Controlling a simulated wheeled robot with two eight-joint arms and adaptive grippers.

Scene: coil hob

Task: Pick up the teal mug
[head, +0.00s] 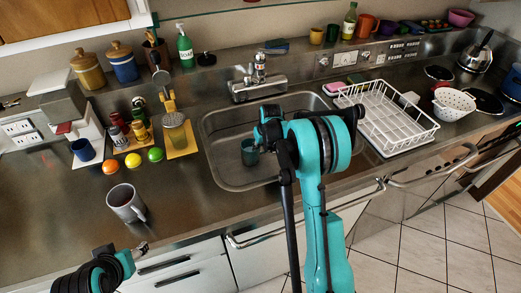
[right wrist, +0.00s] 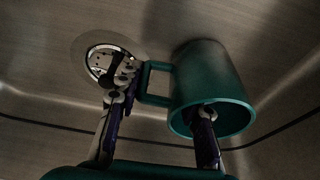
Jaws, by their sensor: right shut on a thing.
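The teal mug (head: 249,153) is in the sink basin, partly hidden by my right arm in the head view. In the right wrist view the teal mug (right wrist: 218,80) has its open rim towards me and its square handle on the left. My right gripper (right wrist: 166,92) is shut on the mug: one finger reaches into its mouth, the other is at the handle. I cannot tell whether the mug touches the basin floor. My left gripper (head: 143,247) is at the counter's front edge, too small to read.
The sink (head: 214,165) has a drain (right wrist: 100,62) beside the mug and a faucet (head: 259,72) behind. A white dish rack (head: 395,125) stands right of it. A grey mug (head: 125,203) and fruit (head: 133,160) stand left. Counter near the grey mug is mostly clear.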

